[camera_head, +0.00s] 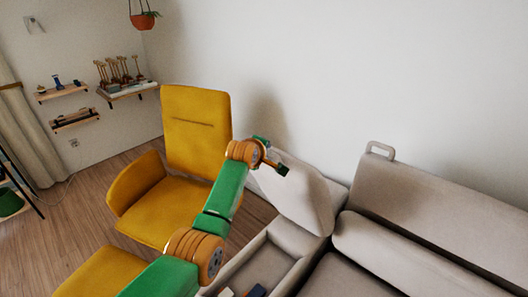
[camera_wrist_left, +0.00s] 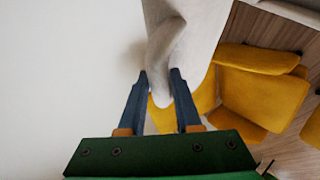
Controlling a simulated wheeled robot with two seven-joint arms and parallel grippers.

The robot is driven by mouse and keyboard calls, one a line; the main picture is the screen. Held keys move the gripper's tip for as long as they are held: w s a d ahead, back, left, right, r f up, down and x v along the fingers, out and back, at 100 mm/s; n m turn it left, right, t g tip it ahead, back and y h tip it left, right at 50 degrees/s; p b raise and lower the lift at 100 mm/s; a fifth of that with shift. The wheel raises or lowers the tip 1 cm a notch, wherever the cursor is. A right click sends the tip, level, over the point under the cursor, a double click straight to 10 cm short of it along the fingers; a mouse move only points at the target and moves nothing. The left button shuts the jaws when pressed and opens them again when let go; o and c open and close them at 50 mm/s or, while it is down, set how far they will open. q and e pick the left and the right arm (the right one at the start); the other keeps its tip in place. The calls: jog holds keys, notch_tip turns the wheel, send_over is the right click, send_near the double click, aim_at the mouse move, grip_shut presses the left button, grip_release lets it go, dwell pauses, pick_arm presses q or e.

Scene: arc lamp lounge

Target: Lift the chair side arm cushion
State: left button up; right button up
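The chair side arm cushion (camera_head: 297,192) is a pale grey padded piece on the sofa end nearest the yellow chair. It is tilted up above an open storage box (camera_head: 285,236) in the sofa arm. My left gripper (camera_head: 275,160) is at its raised upper end. In the left wrist view, the cushion (camera_wrist_left: 188,32) comes down from the top, and its rounded end sits between the two dark fingers of my left gripper (camera_wrist_left: 160,80). The fingers lie against both sides of it. My right gripper is not in view.
A yellow chair (camera_head: 196,128) stands left of the sofa arm, with another yellow seat (camera_head: 100,272) in front. The grey sofa (camera_head: 430,205) continues right along the wall. Small items (camera_head: 256,291) lie in the box. Wall shelves (camera_head: 128,91) are at the far left.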

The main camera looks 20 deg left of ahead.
pick_arm(q)
jog(key=shift+o, duration=1.3)
jog(key=shift+s, duration=0.15)
jog(key=b+v, duration=0.2)
jog(key=v, duration=0.5)
